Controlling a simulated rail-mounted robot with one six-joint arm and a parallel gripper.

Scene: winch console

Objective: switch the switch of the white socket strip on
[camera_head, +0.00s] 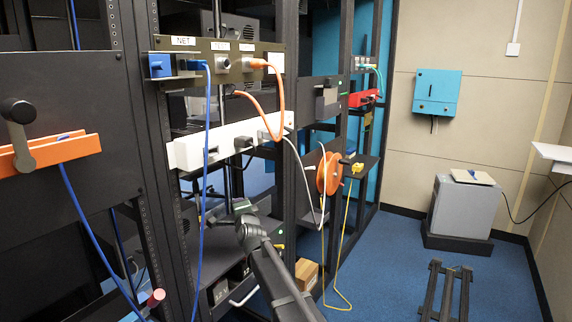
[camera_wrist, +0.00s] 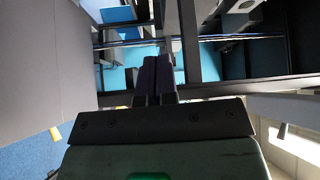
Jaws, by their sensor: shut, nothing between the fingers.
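The white socket strip (camera_head: 188,153) is mounted across the rack in the middle of the head view. A small dark part (camera_head: 212,151), perhaps its switch, sits near its left end; its on or off position is too small to tell. A dark plug (camera_head: 243,142) sits further right on the strip. My gripper (camera_head: 242,207) is below the strip and apart from it. In the wrist view, its two fingers (camera_wrist: 158,77) lie together with nothing between them. I cannot make out the strip in the wrist view.
A blue cable (camera_head: 207,130) hangs in front of the strip's left part. An orange cable (camera_head: 281,100) loops above its right part. A panel labelled NET (camera_head: 200,44) is above. An orange reel (camera_head: 329,173) stands to the right. Blue floor (camera_head: 385,262) is open at right.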

